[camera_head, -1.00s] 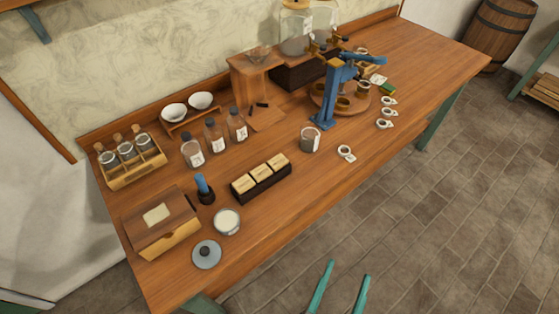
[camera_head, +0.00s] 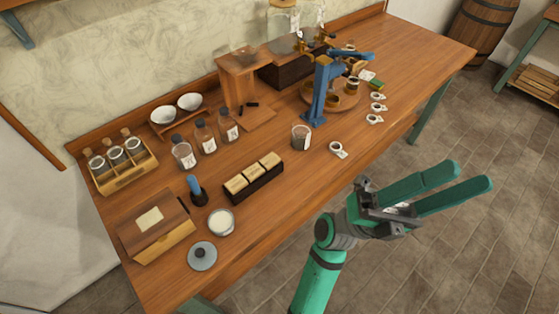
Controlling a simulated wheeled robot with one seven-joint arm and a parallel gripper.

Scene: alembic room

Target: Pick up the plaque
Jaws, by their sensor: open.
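No thing is plainly marked as the plaque. A small cream plate (camera_head: 150,219) lies on the lid of the wooden box (camera_head: 160,240) at the near left of the bench, and it may be the plaque. Cream blocks (camera_head: 252,174) in a dark holder near the middle of the bench are another flat-faced candidate. My gripper (camera_head: 470,175) is open and empty. Its teal fingers point right, over the floor beyond the bench's front edge, well to the right of the box and holder.
The wooden bench (camera_head: 275,215) is crowded at the back with bottles (camera_head: 205,138), a jar rack (camera_head: 120,165), white bowls (camera_head: 190,102) and a blue press (camera_head: 322,85). A glass (camera_head: 301,137), a white dish (camera_head: 221,221) and a grey lid (camera_head: 202,256) stand nearer. The front strip is mostly clear.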

